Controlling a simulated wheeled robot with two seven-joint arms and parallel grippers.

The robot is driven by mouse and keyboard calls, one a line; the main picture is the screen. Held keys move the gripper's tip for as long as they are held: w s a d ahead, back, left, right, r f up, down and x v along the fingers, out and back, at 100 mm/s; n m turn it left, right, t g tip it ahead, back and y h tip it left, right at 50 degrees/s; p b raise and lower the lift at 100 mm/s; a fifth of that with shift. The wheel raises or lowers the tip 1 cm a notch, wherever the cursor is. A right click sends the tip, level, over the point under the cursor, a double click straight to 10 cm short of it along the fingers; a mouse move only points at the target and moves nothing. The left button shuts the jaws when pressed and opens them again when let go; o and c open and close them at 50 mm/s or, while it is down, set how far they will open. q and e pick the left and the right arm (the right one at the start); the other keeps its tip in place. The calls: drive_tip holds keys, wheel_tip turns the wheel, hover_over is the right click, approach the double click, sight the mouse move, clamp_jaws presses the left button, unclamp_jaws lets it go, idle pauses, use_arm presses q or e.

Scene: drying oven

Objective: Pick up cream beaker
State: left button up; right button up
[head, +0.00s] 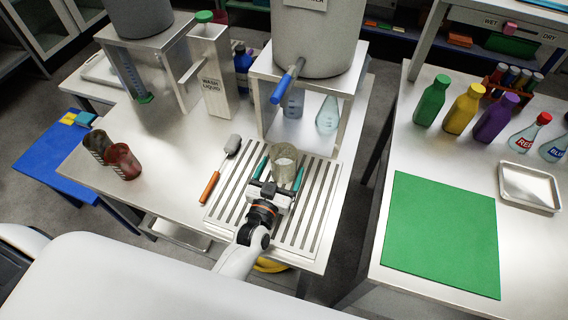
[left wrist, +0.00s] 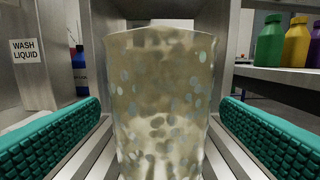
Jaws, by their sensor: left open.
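The cream beaker (head: 283,157) is speckled with bluish-grey spots and stands upright on the slatted metal drain rack. In the left wrist view the beaker (left wrist: 165,105) fills the middle, between my two green-padded fingers. My left gripper (head: 280,174) is open around it, with a gap visible between each pad and the beaker's wall. The beaker's base is cut off in the wrist view and partly hidden by the gripper in the head view. My right gripper is not in view.
A tank with a blue-handled tap (head: 288,80) stands behind the rack, with glassware (head: 327,115) beneath. A brush with an orange handle (head: 210,186) lies left of the rack. Two dark, stained beakers (head: 122,160) stand farther left. A green mat (head: 442,232) covers part of the right table.

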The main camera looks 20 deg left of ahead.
sight(288, 155)
use_arm(q)
drive_tip(key=w, duration=0.4)
drive_tip(key=shift+w+d+f, duration=0.1)
drive_tip(key=shift+w+f, duration=0.15)
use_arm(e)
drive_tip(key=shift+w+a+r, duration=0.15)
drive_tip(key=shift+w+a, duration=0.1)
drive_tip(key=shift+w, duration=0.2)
use_arm(q)
drive_tip(key=shift+c, duration=0.5)
drive_tip(key=c, duration=1.1)
drive_tip(key=shift+c, duration=0.2)
drive_tip(key=shift+r, duration=0.2)
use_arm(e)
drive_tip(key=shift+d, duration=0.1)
